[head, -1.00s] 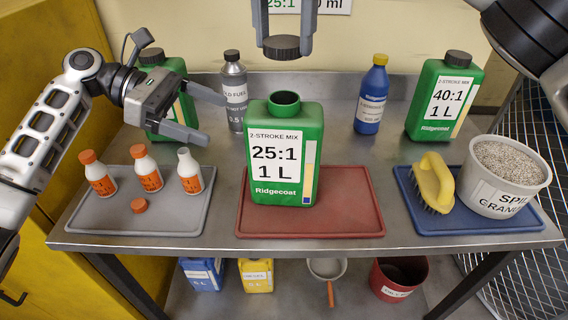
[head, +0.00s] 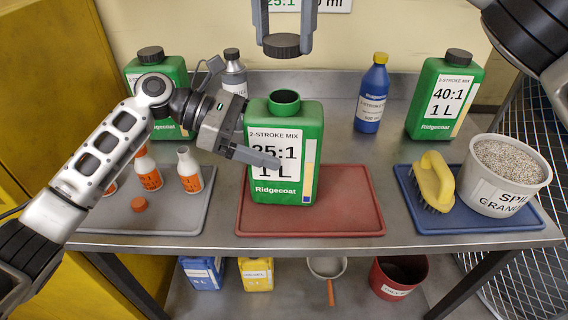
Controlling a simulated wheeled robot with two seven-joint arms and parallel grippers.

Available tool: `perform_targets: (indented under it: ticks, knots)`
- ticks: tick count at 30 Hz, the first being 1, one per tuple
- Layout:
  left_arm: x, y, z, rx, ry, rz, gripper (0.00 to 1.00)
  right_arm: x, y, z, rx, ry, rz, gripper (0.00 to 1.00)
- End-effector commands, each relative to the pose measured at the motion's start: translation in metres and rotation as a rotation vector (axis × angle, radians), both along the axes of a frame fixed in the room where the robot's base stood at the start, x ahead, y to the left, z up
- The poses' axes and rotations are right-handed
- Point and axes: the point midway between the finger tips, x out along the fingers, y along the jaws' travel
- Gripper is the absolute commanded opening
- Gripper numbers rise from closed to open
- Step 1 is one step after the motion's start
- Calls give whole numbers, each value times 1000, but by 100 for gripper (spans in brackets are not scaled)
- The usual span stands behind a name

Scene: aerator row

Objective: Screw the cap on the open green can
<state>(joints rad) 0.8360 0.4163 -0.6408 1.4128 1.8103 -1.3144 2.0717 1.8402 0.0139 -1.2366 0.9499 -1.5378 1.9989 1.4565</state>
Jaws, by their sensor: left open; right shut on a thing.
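The open green can (head: 312,130), labelled 25:1 1 L, stands upright on the red tray (head: 350,205) with its dark mouth uncovered. My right gripper (head: 283,40) points down above it, shut on a black ribbed cap (head: 282,46), with a clear gap between cap and mouth. My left gripper (head: 246,138) is open at the can's left side. One finger lies across the front of the label; the other finger is hidden behind the can. I cannot tell whether the fingers touch the can.
Capped green cans stand at back left (head: 168,72) and back right (head: 446,95). A blue bottle (head: 372,95) and grey bottle (head: 233,75) stand behind. White bottles (head: 190,170) are on the grey tray (head: 185,220), partly behind my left arm. A brush (head: 434,180) and granule bucket (head: 507,178) are on the right.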

Motion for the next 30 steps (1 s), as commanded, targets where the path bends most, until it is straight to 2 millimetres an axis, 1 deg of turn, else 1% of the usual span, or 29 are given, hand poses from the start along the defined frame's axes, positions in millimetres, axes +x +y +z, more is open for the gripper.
perform_targets:
  ticks: [2, 3, 5, 6, 8, 9, 10, 14, 18, 22, 25, 30]
  knots:
    - [0, 0, 0, 0, 0, 0, 93, 0, 0, 0, 0, 0, 0, 27]
    - [0, 0, 0, 0, 0, 0, 90, 0, 0, 0, 0, 0, 0, 27]
    - [0, 0, 0, 0, 0, 0, 73, 0, 0, 0, 0, 0, 0, 27]
    - [0, 0, 0, 0, 0, 0, 62, 0, 0, 0, 0, 0, 0, 27]
    - [0, 0, 0, 0, 0, 0, 45, 0, 0, 0, 0, 0, 0, 27]
    - [0, 0, 0, 0, 0, 0, 34, 0, 0, 0, 0, 0, 0, 27]
    - [0, 0, 0, 0, 0, 0, 26, 0, 0, 0, 0, 0, 0, 27]
    - [0, 0, 0, 0, 0, 0, 26, 0, 0, -7, -2, 1, 1, 27]
    - [0, 0, 0, 0, -1, 0, 26, 0, -1, -28, -1, 3, 1, 27]
    - [0, 0, 0, 0, -1, 0, 26, 0, -1, -45, -1, 3, 0, 27]
    - [0, 0, 0, 0, -1, 0, 26, 0, 0, -50, 0, 2, 0, 27]
    - [0, 0, 0, 0, -1, 0, 26, 0, 0, -50, 1, 2, 0, 27]
